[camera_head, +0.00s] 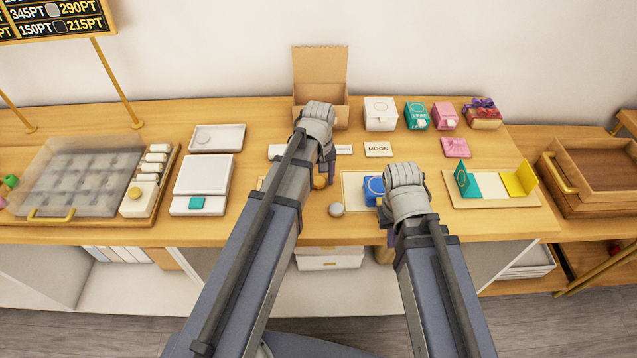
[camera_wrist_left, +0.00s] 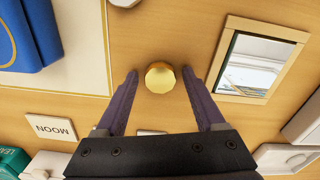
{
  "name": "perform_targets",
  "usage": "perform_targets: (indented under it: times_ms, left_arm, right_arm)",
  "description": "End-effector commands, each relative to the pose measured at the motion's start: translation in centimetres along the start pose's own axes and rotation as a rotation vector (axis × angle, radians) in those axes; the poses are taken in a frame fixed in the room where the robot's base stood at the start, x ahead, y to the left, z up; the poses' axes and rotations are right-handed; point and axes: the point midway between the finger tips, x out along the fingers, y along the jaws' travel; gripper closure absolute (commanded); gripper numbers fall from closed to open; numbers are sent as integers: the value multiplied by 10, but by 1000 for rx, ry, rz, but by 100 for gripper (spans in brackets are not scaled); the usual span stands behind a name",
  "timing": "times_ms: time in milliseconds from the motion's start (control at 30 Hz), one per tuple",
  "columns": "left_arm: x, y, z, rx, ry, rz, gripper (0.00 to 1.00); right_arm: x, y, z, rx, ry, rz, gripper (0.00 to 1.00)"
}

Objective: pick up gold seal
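The round gold seal (camera_wrist_left: 160,77) is between my left gripper's fingertips in the left wrist view, with a gap on each side. In the head view the gold seal (camera_head: 320,182) shows in part beside my left gripper (camera_head: 326,176), which hides some of it. My left gripper (camera_wrist_left: 161,74) is open, its two purple fingers apart. Whether the tips are at the seal's height or above it is hard to tell. My right gripper (camera_head: 386,226) is beside a blue box (camera_head: 373,188); its fingers are mostly hidden.
A silver round piece (camera_head: 336,209) lies close to the gold seal. A framed mirror (camera_wrist_left: 262,62) and a MOON card (camera_wrist_left: 50,127) are nearby. A white scale (camera_head: 202,178) stands left, an open cardboard box (camera_head: 320,70) behind, a teal and yellow card tray (camera_head: 495,202) right.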

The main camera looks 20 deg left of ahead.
Motion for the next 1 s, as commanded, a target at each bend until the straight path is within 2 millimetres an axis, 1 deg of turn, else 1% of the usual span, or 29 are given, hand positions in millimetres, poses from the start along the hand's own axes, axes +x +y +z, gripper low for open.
perform_targets:
  times_ms: [33, 67, 600, 867, 1000]
  left_arm:
    - [0, 0, 0, 0, 0, 0, 36]
    - [0, 0, 0, 0, 0, 0, 39]
    - [0, 0, 0, 0, 0, 0, 100]
    - [0, 0, 0, 0, 0, 0, 100]
    - [-4, 0, 0, 0, 0, 0, 100]
  right_arm:
    - [0, 0, 0, 0, 0, 0, 100]
    - [0, 0, 0, 0, 0, 0, 100]
    - [0, 0, 0, 0, 0, 0, 100]
    - [0, 0, 0, 0, 0, 0, 100]
    - [-4, 0, 0, 0, 0, 0, 100]
